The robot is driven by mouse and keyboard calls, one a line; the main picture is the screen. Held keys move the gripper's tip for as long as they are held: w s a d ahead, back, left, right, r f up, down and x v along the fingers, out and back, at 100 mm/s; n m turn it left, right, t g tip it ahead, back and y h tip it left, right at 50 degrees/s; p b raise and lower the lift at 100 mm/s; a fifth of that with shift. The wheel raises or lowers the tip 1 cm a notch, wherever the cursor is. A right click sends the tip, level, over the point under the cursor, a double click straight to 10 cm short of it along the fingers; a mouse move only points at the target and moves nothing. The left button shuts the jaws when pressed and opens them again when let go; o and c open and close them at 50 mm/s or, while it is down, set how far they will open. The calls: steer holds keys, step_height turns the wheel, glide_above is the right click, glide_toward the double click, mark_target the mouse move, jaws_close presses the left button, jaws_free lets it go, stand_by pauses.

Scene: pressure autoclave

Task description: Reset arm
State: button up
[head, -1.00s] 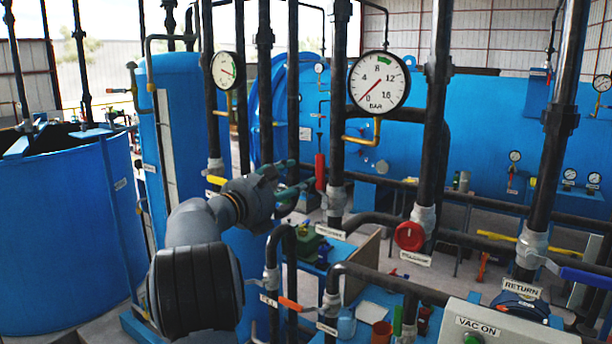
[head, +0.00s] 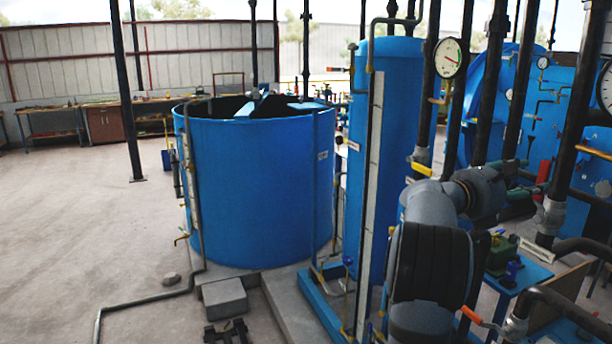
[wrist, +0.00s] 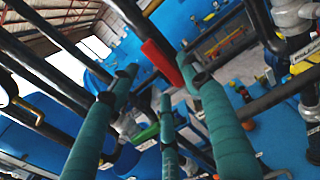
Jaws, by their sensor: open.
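My gripper (wrist: 158,82) shows in the wrist view as several long teal fingers, spread apart with nothing held between them. In the head view, my gripper (head: 530,188) is at the right, beside the dark vertical pipes, partly hidden by my wrist and a pipe. A red handle (wrist: 162,66) shows between and beyond the fingertips in the wrist view. It also shows in the head view (head: 543,172), just past the fingers. I cannot tell how far it is from them.
Black vertical pipes (head: 492,85) stand close around my arm. A tall blue cylinder (head: 385,110) is behind it. A large open blue tank (head: 255,190) stands left of centre. The concrete floor (head: 75,230) is clear at the left. A low pipe (head: 145,300) crosses it.

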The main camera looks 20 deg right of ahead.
mark_target(539, 178)
steer(key=d, duration=0.6)
steer(key=shift+w, duration=0.35)
steer(key=shift+s, duration=0.15)
